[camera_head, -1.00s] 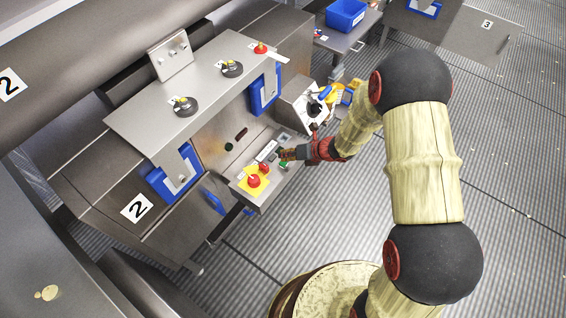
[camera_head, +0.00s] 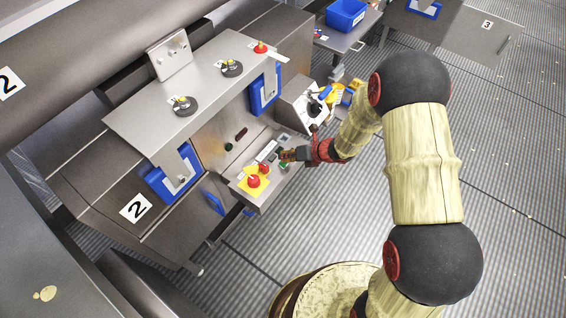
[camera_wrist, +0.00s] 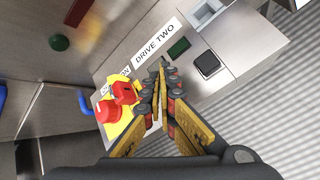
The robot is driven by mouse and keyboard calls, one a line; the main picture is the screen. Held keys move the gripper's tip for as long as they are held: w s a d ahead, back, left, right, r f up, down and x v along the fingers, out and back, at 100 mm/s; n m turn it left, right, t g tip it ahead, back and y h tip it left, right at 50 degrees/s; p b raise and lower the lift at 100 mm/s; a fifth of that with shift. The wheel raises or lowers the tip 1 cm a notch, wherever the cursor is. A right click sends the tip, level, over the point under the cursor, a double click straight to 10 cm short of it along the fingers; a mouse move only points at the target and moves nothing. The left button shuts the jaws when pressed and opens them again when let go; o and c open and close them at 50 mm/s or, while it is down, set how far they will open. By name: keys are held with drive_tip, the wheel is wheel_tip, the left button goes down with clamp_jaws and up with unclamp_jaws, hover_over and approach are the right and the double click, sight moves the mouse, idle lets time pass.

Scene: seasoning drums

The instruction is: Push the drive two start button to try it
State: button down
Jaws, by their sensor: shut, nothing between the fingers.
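The drive two panel is a grey box with a white DRIVE TWO label (camera_wrist: 157,40), also in the head view (camera_head: 266,150). A small green button (camera_head: 284,164) shows near the panel's front edge in the head view, beside my fingertips. In the wrist view my fingers cover that part of the panel. A dark green rectangle (camera_wrist: 179,47) and a black square button (camera_wrist: 208,64) lie beyond the fingers. My gripper (camera_wrist: 160,70) is shut and empty, its tips over the panel close to the label; it also shows in the head view (camera_head: 284,155). Contact cannot be told.
Red knobs (camera_wrist: 107,110) stand on yellow plates left of the fingers, close by. A dark green round button (camera_wrist: 59,42) is on the machine wall. Another control box (camera_head: 309,103) stands behind my gripper. The floor (camera_head: 330,215) in front is open.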

drive_tip(key=shift+f, duration=0.2)
idle(0.5)
drive_tip(key=shift+r+p, duration=0.7)
drive_tip(key=shift+r, duration=0.2)
wheel_tip(320, 180, up, 5)
drive_tip(key=p, duration=0.4)
drive_tip(key=shift+r, duration=0.1)
idle(0.6)
